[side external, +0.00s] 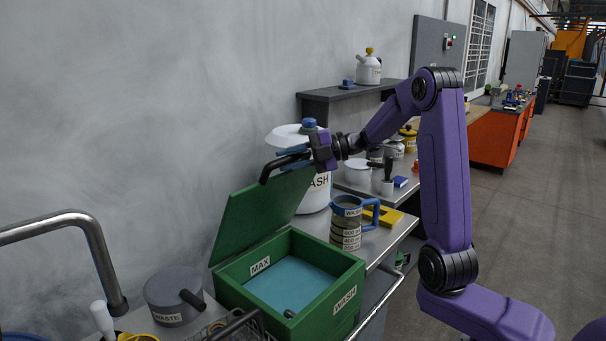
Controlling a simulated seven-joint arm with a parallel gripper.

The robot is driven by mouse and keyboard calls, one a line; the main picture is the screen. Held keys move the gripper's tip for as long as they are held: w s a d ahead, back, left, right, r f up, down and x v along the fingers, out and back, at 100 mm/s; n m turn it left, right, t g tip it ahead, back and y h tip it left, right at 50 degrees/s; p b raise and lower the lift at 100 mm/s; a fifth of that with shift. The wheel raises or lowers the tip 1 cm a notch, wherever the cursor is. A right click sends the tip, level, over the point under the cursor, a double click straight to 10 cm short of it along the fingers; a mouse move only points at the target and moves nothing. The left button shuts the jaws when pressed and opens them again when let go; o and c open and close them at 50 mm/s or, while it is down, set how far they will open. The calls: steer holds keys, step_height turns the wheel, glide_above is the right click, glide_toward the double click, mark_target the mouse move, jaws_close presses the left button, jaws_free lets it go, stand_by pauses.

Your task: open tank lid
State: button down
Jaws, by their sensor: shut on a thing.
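A green tank (347,299) labelled MAX and WASH stands on the metal counter, with blue liquid inside. Its green lid (255,215) is raised at the tank's left side and tilted up, so the top of the tank is uncovered. A black bent handle (269,171) is at the lid's upper edge. My gripper (290,159) is shut on this handle, its blue fingers above and below it. The handle's right part is hidden by the gripper.
A white WASH vessel (313,197) with a blue-knobbed cover stands close behind the lid and gripper. A grey WASTE pot (173,296) and bent metal pipe (101,255) are at left.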

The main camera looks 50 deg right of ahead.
steer(key=shift+w+r, duration=0.4)
steer(key=shift+w, duration=0.4)
steer(key=c, duration=1)
jaws_free()
steer(key=shift+s+d, duration=0.1)
steer(key=v, duration=1.7)
steer(key=shift+d, duration=0.1)
